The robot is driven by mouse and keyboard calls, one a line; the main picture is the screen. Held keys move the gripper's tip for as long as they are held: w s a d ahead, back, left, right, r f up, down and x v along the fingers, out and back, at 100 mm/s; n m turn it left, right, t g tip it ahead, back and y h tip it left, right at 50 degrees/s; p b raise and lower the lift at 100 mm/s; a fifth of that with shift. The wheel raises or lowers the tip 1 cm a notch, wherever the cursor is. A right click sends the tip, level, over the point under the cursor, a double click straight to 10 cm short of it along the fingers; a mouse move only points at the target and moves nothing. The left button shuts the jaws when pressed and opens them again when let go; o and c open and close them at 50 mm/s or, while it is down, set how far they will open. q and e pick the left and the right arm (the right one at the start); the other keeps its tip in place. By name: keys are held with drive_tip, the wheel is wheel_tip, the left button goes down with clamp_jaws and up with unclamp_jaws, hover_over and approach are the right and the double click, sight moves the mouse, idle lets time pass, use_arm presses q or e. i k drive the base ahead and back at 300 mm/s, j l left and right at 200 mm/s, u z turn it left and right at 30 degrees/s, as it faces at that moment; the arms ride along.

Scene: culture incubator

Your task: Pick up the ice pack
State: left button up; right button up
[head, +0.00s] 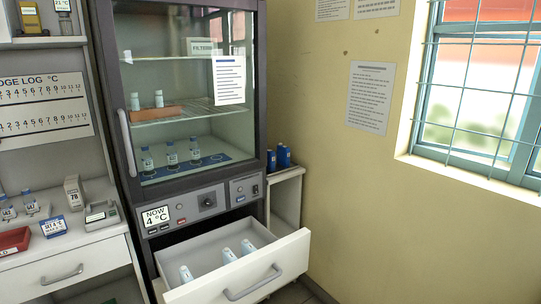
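No item is clearly readable as the ice pack. Blue upright items (283,157) stand close together on top of a narrow white cabinet (297,174) right of the incubator. They could be ice packs, but they are too small to tell. The open white drawer (210,256) under the incubator holds white-and-blue cylindrical items (247,247). Neither of my grippers is in view.
The grey incubator (103,60) has its glass door shut, with bottles (171,154) on shelves inside. The pulled-out drawer juts into the room. On the left counter are a red tray (12,241), a blue card (53,227) and vials. A barred window (480,90) is at right.

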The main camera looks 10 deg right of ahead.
sight(283, 152)
drive_tip(key=i+l+u, duration=0.1)
drive_tip(key=i+u, duration=0.2)
drive_tip(key=i, duration=0.2)
drive_tip(key=i+l+u, duration=0.3)
drive_tip(key=i, duration=0.2)
